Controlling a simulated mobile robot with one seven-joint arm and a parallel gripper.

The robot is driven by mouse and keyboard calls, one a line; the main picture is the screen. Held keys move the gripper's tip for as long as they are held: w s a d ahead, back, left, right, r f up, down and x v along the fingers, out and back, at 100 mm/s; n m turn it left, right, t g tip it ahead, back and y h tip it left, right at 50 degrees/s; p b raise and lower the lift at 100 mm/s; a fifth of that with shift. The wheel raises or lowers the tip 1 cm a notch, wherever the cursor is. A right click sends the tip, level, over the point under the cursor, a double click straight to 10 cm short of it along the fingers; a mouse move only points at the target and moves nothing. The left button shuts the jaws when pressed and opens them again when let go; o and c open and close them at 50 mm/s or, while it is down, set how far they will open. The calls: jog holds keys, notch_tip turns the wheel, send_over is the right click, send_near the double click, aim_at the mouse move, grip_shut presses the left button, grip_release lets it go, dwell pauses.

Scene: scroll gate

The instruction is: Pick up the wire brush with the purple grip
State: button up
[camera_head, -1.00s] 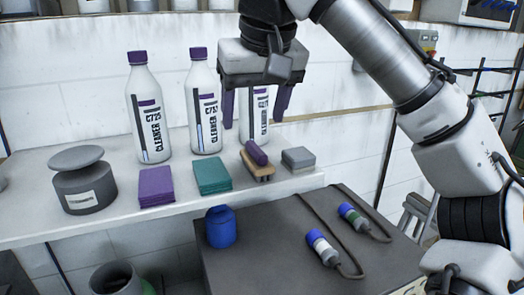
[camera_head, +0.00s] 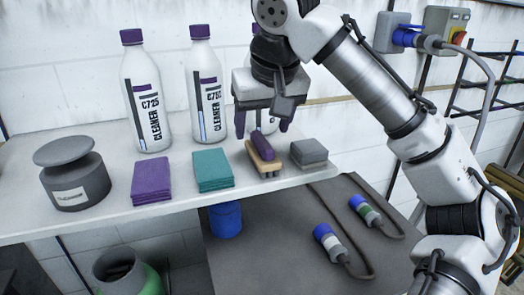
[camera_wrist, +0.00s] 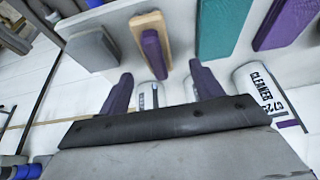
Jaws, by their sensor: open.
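The wire brush (camera_head: 263,153) lies on the white shelf, a tan wooden block with a purple grip on top. It also shows in the wrist view (camera_wrist: 153,50), ahead of the fingers. My gripper (camera_head: 262,127) has purple fingers and points down over the brush, behind its far end in the head view. In the wrist view the fingers (camera_wrist: 160,86) are spread apart with nothing between them, and the brush appears beyond the gap.
A grey block (camera_head: 309,153) sits just right of the brush. Teal cloths (camera_head: 212,171) and purple cloths (camera_head: 151,182) lie to the left. White cleaner bottles (camera_head: 146,95) stand behind, one partly hidden by my gripper. A grey scale-like container (camera_head: 72,180) is far left.

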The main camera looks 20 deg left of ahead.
aim_at(262, 140)
jog(key=p+x, duration=0.2)
jog(key=x, duration=0.3)
jog(key=shift+w+d, duration=0.2)
jog(key=shift+f, duration=0.2)
jog(key=shift+f, duration=0.25)
jog(key=shift+c, duration=0.3)
jog(key=c, duration=1.1)
jog(key=shift+r, duration=0.15)
notch_tip(262, 140, up, 20)
jog(key=shift+r+b, duration=0.15)
jog(key=shift+b, duration=0.45)
